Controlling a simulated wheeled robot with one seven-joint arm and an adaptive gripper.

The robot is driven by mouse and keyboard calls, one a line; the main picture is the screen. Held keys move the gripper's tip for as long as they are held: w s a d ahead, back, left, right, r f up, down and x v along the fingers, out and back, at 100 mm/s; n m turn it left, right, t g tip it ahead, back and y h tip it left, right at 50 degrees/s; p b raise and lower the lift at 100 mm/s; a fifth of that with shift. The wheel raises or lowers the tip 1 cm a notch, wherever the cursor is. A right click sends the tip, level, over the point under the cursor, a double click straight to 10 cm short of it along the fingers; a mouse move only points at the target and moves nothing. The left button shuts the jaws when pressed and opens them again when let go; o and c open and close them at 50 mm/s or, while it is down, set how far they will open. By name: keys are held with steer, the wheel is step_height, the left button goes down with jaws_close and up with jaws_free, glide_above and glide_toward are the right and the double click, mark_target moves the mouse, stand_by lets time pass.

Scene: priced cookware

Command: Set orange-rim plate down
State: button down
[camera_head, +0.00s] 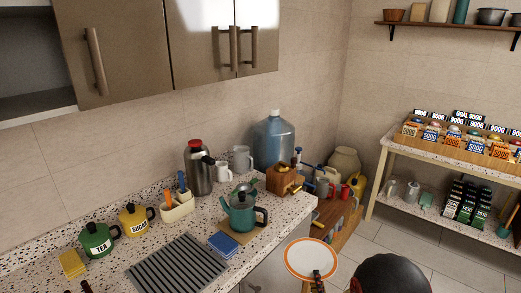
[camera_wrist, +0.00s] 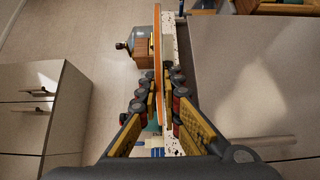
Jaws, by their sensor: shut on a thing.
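The orange-rim plate (camera_head: 311,254) is white with an orange rim. In the head view it is off the counter, over the floor at the lower middle, its face turned to the camera. In the wrist view the plate (camera_wrist: 157,45) shows edge-on as a thin orange strip between the fingers. My gripper (camera_head: 318,273) is shut on the plate's near edge; its yellow-padded fingers (camera_wrist: 164,98) press on both sides of it. The speckled counter (camera_head: 160,220) stands left of the plate in the head view. Whether the plate touches anything else cannot be told.
The counter holds a teal kettle (camera_head: 242,212), a grey ribbed mat (camera_head: 178,266), a blue sponge (camera_head: 224,245), and canisters (camera_head: 98,240). A wooden crate of items (camera_head: 335,225) stands beyond. A speckled shelf table (camera_head: 395,143) at right holds priced goods. Floor between is clear.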

steer(key=s+f, duration=0.5)
steer(key=f, duration=0.2)
steer(key=shift+s+f, duration=0.2)
steer(key=shift+s, duration=0.05)
